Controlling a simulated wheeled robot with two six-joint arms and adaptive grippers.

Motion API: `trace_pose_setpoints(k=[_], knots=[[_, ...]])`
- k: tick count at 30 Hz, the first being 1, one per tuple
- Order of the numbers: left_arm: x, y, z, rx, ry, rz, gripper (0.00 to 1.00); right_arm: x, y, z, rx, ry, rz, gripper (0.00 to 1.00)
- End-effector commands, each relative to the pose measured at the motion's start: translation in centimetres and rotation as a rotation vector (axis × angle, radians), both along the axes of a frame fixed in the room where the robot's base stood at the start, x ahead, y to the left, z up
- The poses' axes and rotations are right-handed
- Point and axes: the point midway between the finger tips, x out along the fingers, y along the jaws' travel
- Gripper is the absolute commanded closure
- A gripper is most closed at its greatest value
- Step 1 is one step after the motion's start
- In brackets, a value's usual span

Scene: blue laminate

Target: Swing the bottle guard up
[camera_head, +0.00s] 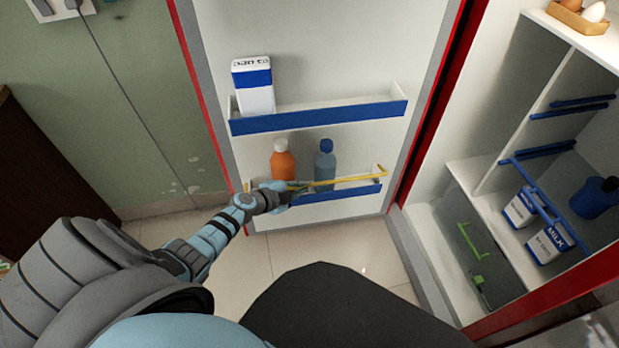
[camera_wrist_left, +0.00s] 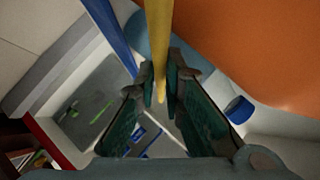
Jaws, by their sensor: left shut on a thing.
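The bottle guard (camera_head: 350,178) is a thin yellow bar across the front of the lower door shelf (camera_head: 340,193). It runs in front of an orange bottle (camera_head: 283,165) with a white cap and a blue bottle (camera_head: 325,165). My left gripper (camera_head: 285,193) is at the bar, left of its middle, in front of the orange bottle. In the left wrist view, the yellow bar (camera_wrist_left: 158,45) passes between the two fingers of the left gripper (camera_wrist_left: 160,100), which are shut on it. The orange bottle (camera_wrist_left: 240,45) fills the upper right there. My right gripper is not in view.
The fridge door stands open with an upper shelf (camera_head: 320,117) holding a white and blue carton (camera_head: 254,88). The fridge interior at right holds milk cartons (camera_head: 549,243), a blue jug (camera_head: 594,198) and an egg tray (camera_head: 578,18). The tiled floor below the door is clear.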

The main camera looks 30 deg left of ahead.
Motion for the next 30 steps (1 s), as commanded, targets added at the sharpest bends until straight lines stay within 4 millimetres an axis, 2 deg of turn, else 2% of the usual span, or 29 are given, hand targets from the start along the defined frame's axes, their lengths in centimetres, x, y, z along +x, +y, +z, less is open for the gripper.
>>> trace_pose_setpoints(k=[5,6,9,10,20,25,30], knots=[[0.2,0.2,0.1,0.004,-0.004,0.004,1.0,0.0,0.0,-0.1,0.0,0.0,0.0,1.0],[0.2,0.2,0.1,0.005,-0.005,0.004,0.88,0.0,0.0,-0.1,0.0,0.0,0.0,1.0],[0.2,0.1,0.1,0.004,-0.005,0.003,0.72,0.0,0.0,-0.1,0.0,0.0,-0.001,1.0],[0.2,0.1,0.1,0.005,-0.004,0.002,0.7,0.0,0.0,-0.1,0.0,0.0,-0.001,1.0],[0.0,0.0,0.1,0.005,-0.003,-0.001,0.7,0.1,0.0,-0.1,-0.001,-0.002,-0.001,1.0],[-2.3,0.4,1.2,0.009,-0.002,-0.004,0.7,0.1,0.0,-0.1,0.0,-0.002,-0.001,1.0],[-6.6,1.1,3.5,0.01,0.001,-0.007,0.7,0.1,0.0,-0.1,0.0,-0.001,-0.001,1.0]])
